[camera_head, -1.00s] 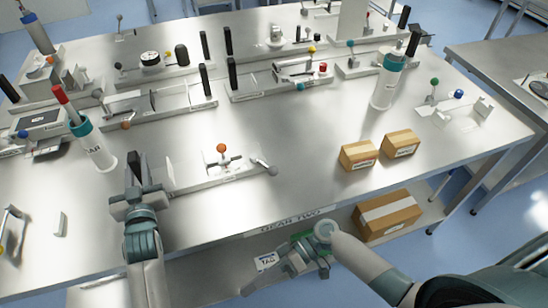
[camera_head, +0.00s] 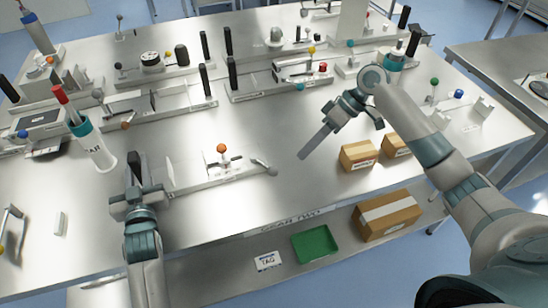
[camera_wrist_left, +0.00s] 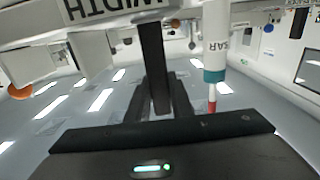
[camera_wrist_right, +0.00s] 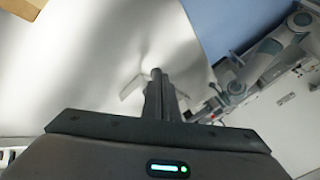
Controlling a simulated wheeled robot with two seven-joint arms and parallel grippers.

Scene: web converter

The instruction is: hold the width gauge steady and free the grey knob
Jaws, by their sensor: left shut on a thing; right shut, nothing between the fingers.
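The width gauge (camera_head: 215,178) lies on the near middle of the table. It is a low grey metal fixture with an orange ball knob (camera_head: 222,148) on top. A grey knob or lever (camera_head: 264,167) shows at its right end.
Two cardboard boxes (camera_head: 358,156) stand close to the right of my right gripper. A white cylinder with a red-tipped tool (camera_head: 99,152) stands left of my left gripper. Several other fixtures line the back. A green tray (camera_head: 315,244) and a larger box (camera_head: 388,214) are on the lower shelf.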

